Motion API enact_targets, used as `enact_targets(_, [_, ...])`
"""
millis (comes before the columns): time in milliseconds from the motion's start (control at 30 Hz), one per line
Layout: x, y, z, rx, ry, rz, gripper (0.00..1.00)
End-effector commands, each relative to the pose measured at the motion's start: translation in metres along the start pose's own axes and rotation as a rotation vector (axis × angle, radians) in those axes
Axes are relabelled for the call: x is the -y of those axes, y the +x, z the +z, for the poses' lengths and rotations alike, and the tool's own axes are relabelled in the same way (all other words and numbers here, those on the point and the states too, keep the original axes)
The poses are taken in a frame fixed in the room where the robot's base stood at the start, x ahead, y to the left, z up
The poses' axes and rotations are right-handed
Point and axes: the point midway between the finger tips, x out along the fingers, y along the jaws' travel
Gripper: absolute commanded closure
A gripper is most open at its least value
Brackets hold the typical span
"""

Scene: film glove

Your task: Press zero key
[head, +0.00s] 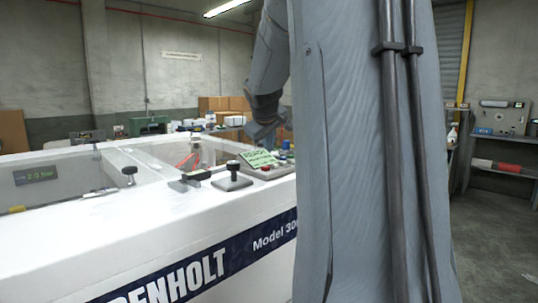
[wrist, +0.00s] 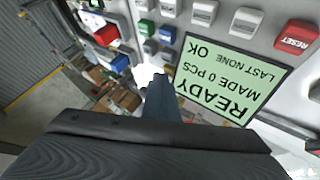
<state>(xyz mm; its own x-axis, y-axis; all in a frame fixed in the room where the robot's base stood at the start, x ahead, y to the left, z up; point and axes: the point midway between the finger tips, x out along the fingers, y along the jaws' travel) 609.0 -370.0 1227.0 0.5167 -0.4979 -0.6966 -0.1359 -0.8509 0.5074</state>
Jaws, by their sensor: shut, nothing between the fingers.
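The control panel (head: 268,171) sits on the white machine in the head view, with a green screen (head: 258,158) and red buttons. In the wrist view the green screen (wrist: 225,80) appears upside down and reads READY, MADE 0 PCS, LAST NONE, OK. A red RESET key (wrist: 296,38), a blue key (wrist: 167,33), a green key (wrist: 146,28) and several pale keys stand around it. I cannot make out which one is the zero key. My gripper (wrist: 158,82) is shut and empty, its tip over the panel beside the screen. It also shows in the head view (head: 265,136), above the panel.
The white machine (head: 150,235) has a black knob (head: 232,168) on its top, left of the panel. Cardboard boxes (head: 222,103) stand behind it. A shelf (head: 500,125) is at the right. My arm hides much of the head view's middle.

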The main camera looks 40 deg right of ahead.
Motion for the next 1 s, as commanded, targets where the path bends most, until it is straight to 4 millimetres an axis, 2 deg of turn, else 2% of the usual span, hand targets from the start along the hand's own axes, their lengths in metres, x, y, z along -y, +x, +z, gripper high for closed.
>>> enact_targets(300, [-0.008, -0.011, -0.007, 0.001, 0.0, -0.001, 1.0])
enact_targets(733, [-0.009, -0.013, -0.009, 0.0, 0.0, 0.0, 1.0])
enact_targets(1000, [-0.021, -0.029, -0.02, -0.001, 0.0, 0.0, 1.0])
